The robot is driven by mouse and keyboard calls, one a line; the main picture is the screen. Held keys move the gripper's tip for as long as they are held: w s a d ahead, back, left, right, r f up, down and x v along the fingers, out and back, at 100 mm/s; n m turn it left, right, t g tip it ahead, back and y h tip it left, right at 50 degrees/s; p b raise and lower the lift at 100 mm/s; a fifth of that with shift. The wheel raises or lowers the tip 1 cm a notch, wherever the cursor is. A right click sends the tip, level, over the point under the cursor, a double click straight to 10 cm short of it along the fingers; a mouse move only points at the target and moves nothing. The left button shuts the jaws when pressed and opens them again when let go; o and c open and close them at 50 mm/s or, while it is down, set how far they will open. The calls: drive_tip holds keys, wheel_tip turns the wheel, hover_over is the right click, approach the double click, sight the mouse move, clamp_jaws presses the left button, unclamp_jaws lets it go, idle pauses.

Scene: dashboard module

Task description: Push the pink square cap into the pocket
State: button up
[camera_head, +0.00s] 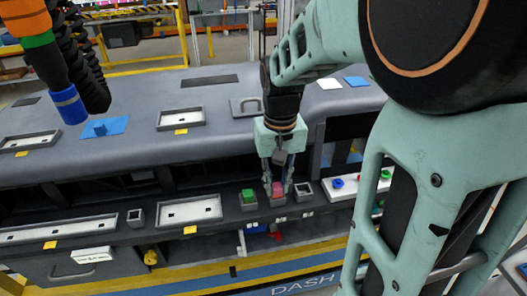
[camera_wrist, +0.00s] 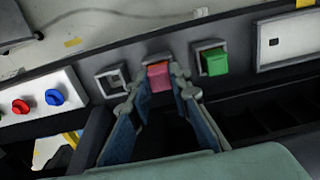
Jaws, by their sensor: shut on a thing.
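The pink square cap (camera_head: 277,188) is between the two fingertips of my gripper (camera_head: 278,185), which points down at the dashboard ledge. In the wrist view the pink cap (camera_wrist: 159,76) also sits between the fingertips of my gripper (camera_wrist: 161,84), which is shut on it. A grey square pocket (camera_head: 278,201) is directly below the cap, and its rim shows just behind the cap in the wrist view. The cap stands proud of this rim. How deep it sits is hidden by the fingers.
A green cap (camera_head: 249,195) sits in the neighbouring pocket, left in the head view. An empty square pocket (camera_head: 303,191) lies on the other side. A white panel with blue and red knobs (camera_wrist: 38,104) is beyond it.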

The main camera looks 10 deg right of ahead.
sight(277, 186)
drive_tip(key=o, duration=0.9)
wheel_tip(277, 186, up, 12)
